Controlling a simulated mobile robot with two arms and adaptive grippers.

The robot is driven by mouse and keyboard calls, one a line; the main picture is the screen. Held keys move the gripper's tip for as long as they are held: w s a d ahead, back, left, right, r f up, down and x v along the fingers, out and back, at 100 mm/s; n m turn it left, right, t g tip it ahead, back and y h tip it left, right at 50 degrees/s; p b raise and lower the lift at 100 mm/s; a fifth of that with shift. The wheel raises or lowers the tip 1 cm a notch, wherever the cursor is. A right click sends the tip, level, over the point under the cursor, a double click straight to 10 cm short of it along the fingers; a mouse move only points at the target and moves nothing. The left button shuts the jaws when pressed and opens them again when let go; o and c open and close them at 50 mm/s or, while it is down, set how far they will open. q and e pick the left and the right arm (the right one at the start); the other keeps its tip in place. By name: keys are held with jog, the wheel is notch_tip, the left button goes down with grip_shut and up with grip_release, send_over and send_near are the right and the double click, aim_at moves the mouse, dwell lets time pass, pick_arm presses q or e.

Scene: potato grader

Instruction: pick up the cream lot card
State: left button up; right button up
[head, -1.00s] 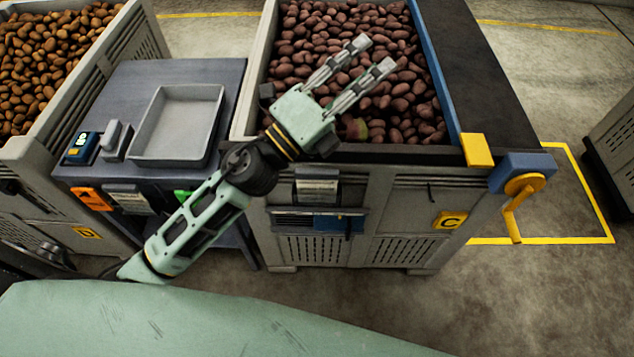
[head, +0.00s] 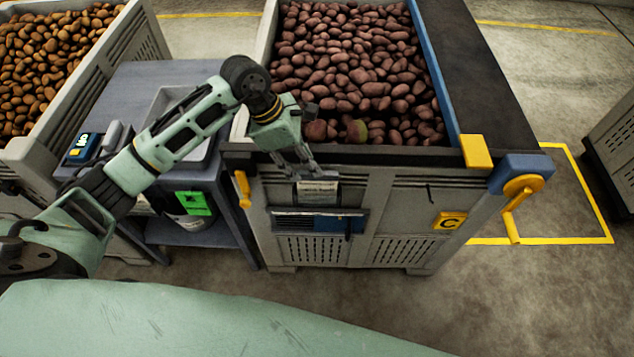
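A pale card (head: 317,188), which looks like the cream lot card, sits upright in a holder on the front wall of the bin marked C (head: 390,200). Its print is too small to read. My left gripper (head: 306,172) points down in front of the bin's front rim, with its fingertips right at the card's top edge. The fingers overlap the upper part of the holder. I cannot tell whether they touch the card or how far apart they are. My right gripper is not in view.
Bin C holds dark red potatoes (head: 350,60). A blue slot panel (head: 320,222) lies below the card. A yellow handle (head: 243,188) is at the bin's left corner, and a yellow crank (head: 515,210) at its right. A side table with a grey tray (head: 165,98) stands left, partly behind my arm.

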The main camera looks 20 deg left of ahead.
pick_arm(q)
jog(key=p, duration=0.3)
send_over(317, 188)
notch_tip(317, 188, down, 4)
jog(key=shift+w+a+f, duration=0.1)
jog(key=shift+f, duration=0.4)
jog(key=shift+f+b, duration=0.3)
jog(key=shift+b, duration=0.25)
jog(key=shift+c, duration=0.3)
grip_shut()
